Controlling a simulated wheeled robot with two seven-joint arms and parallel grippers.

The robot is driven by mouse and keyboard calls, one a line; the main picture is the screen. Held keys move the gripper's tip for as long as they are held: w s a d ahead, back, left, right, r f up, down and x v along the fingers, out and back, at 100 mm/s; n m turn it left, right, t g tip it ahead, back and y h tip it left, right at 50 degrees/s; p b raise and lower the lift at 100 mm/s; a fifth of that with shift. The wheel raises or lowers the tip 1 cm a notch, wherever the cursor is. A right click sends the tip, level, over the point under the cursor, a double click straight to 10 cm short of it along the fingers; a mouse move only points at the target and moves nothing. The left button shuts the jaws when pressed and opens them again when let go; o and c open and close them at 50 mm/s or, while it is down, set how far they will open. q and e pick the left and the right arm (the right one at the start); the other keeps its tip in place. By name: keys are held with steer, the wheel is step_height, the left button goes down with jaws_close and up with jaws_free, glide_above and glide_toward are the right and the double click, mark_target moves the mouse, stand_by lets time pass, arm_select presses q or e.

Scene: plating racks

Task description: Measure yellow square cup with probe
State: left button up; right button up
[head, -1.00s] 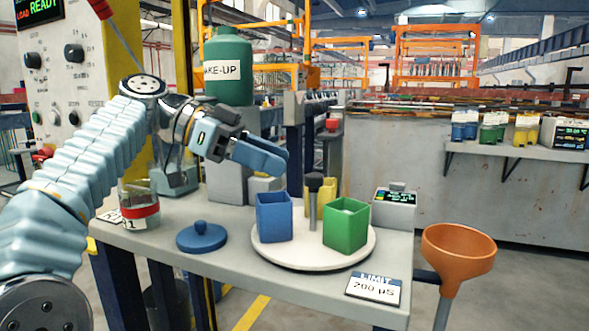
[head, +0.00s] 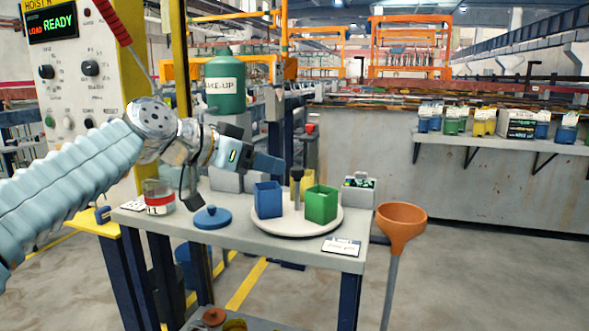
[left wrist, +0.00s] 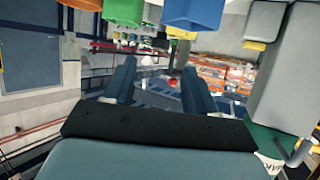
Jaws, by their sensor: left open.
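The yellow square cup (head: 308,177) stands at the back of a round white plate (head: 283,232), mostly hidden behind a dark upright probe-like post (head: 297,190) and the green cup (head: 320,206). The blue square cup (head: 268,200) stands at the plate's front left. My right gripper is not in view.
A meter (head: 358,186) stands at the table's back right and a limit card (head: 341,246) at its front. A blue lid (head: 211,217) and a jar (head: 159,196) are at left. An orange funnel (head: 401,225) stands beyond the right edge. A green bottle (head: 225,85) is behind.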

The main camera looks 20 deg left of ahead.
mark_target(294, 169)
arm_select(q)
steer(key=p+x, duration=0.1)
steer(key=x, duration=0.8)
steer(key=shift+w+d+f, duration=0.1)
steer(key=shift+w+d, duration=0.05)
steer(key=shift+w, duration=0.05)
jaws_close()
